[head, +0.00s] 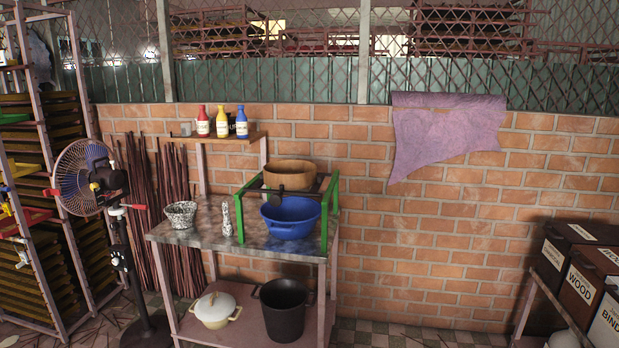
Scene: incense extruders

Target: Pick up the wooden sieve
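The wooden sieve (289,174) is a round, light-brown wooden hoop. It sits on top of a green frame (334,197) that stands on the metal worktable, close to the brick wall. A blue basin (290,219) is below and in front of it, inside the frame. A dark object with a rounded end hangs or leans at the sieve's front left; I cannot tell what it is. The inside of the sieve is mostly hidden. Neither of my grippers shows in the head view.
The worktable (192,237) holds a speckled bowl (181,214) and a slim patterned object (227,217). Bottles stand on a wall shelf behind. A white lidded pot (215,309) and black pot (284,308) are below. A fan (88,178) stands left; boxes (579,282) right.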

